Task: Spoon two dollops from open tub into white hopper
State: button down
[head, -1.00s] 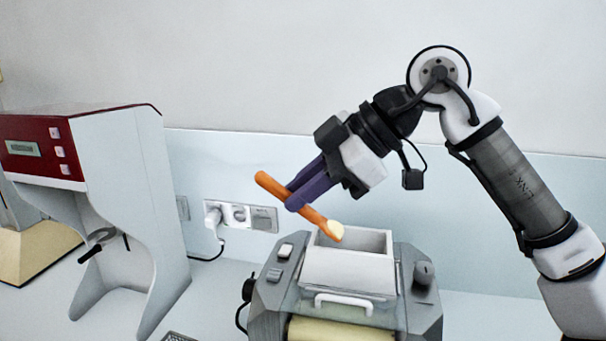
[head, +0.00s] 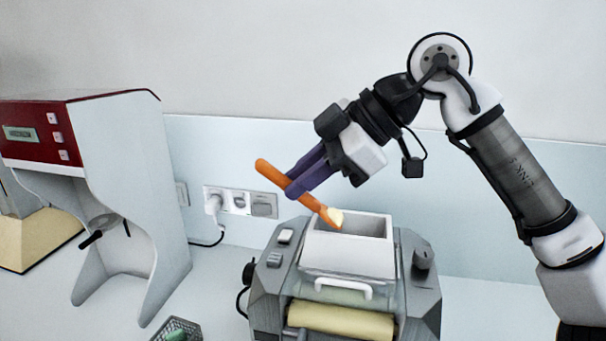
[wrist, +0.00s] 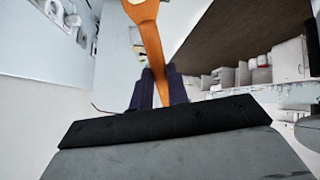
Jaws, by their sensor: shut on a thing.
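My gripper (head: 299,184) is shut on an orange spoon (head: 272,173), gripped partway along its handle. The spoon slants down to the right, and its tip carries a pale cream dollop (head: 335,216). The tip is over the left part of the open white hopper (head: 349,254), close to its rim. The hopper sits on top of a grey mill. In the wrist view the orange spoon (wrist: 150,45) runs up between the two dark purple fingers. The inside bottom of the hopper is hidden. I do not see the open tub in the head view.
The grey mill (head: 270,296) has a cream roller (head: 340,320) at its front. A white and red machine (head: 135,180) stands at the left. A small wire basket (head: 184,327) is at the bottom edge. Wall sockets (head: 240,202) are behind.

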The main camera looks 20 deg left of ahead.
jog(key=shift+f+b, duration=0.35)
jog(key=shift+f, duration=0.15)
jog(key=shift+s+a, duration=0.25)
dwell(0.8)
jog(key=shift+r, duration=0.15)
dwell(0.3)
jog(key=shift+r+p, duration=0.55)
jog(key=shift+r, duration=2.35)
dwell(0.4)
